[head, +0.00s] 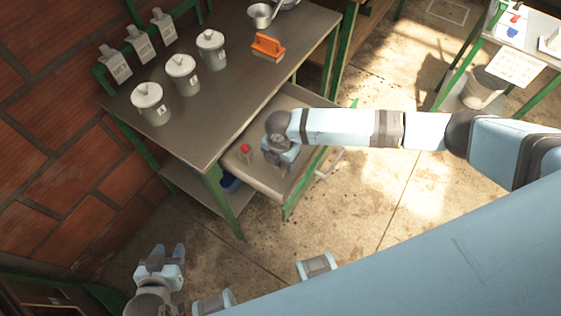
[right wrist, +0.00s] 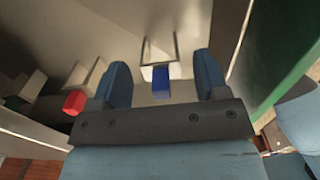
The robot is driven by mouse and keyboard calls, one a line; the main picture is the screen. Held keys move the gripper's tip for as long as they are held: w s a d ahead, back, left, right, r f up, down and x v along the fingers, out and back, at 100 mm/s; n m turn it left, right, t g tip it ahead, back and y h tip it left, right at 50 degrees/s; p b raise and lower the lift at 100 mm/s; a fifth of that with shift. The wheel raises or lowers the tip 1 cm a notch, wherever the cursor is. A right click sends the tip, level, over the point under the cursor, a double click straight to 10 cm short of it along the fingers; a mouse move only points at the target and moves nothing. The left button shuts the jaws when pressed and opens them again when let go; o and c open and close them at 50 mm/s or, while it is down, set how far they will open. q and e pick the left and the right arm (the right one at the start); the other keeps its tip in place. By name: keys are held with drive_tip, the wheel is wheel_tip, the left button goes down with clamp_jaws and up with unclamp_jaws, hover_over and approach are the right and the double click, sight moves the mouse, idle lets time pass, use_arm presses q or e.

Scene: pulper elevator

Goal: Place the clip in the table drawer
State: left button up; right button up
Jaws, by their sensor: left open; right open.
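The table drawer (head: 258,178) is pulled out from under the metal-topped table (head: 215,100). My right gripper (head: 281,161) is inside or just above it, pointing down, jaws open. In the right wrist view, a small blue block-like piece with a pale end and a thin wire loop (right wrist: 161,83) shows between the spread fingers (right wrist: 163,62); it may be the clip. Neither finger visibly touches it. A small red-ended piece (head: 245,149) is in the drawer, also seen left of the fingers in the wrist view (right wrist: 74,102). My left gripper (head: 166,257) is open and empty, low at the lower left.
A second table (head: 540,52) at the upper right carries small red and blue pieces. A brick wall borders the left; floor in front is clear.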

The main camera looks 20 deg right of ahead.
wheel_tip(320, 180, up, 10)
drive_tip(key=shift+f, duration=0.1)
idle(0.6)
drive_tip(key=s+a+r+m+t+y+p, duration=0.2)
drive_tip(key=s+a+m+t+y+p, duration=0.2)
drive_tip(key=s+a+m+y+p, duration=0.45)
drive_tip(key=s+d+m+t+h+p, duration=0.1)
drive_tip(key=s+d+m+t+h, duration=0.1)
drive_tip(key=d+m, duration=0.4)
drive_tip(key=s+d+r+m+t+h+p, duration=0.1)
drive_tip(key=s+d+m+t+h+p, duration=0.1)
drive_tip(key=s+d+m+t, duration=0.3)
drive_tip(key=s+d+m+h, duration=0.1)
drive_tip(key=d+m, duration=0.1)
drive_tip(key=m, duration=0.1)
drive_tip(key=shift+s, duration=0.4)
